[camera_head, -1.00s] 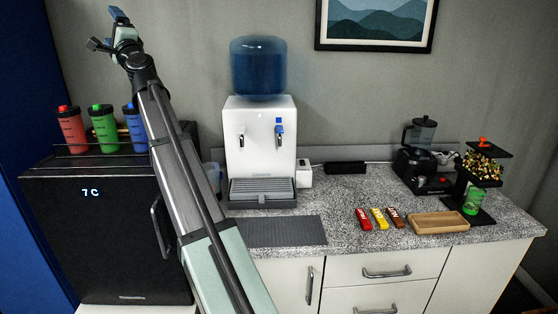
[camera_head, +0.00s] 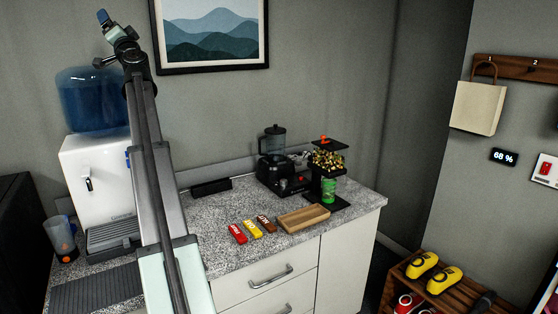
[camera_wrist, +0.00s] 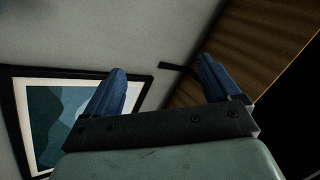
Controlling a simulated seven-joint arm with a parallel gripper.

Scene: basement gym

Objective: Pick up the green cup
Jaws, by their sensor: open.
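The green cup (camera_head: 328,189) is a small green see-through cup. It stands on the black base of a dispenser stand, under the bowl of mixed pieces, at the right end of the counter. My gripper (camera_head: 103,22) is high up at the upper left in the head view, far from the cup. In the wrist view my gripper (camera_wrist: 162,82) shows two blue fingers spread apart with nothing between them. The wrist view faces the wall and ceiling, and the cup is not in it.
On the counter are a wooden tray (camera_head: 303,218), red, yellow and brown bars (camera_head: 253,229), a black blender (camera_head: 274,170) and a water dispenser (camera_head: 95,185). A clear cup with orange at its bottom (camera_head: 62,244) stands at left. A crate (camera_head: 450,290) holds yellow shoes at lower right.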

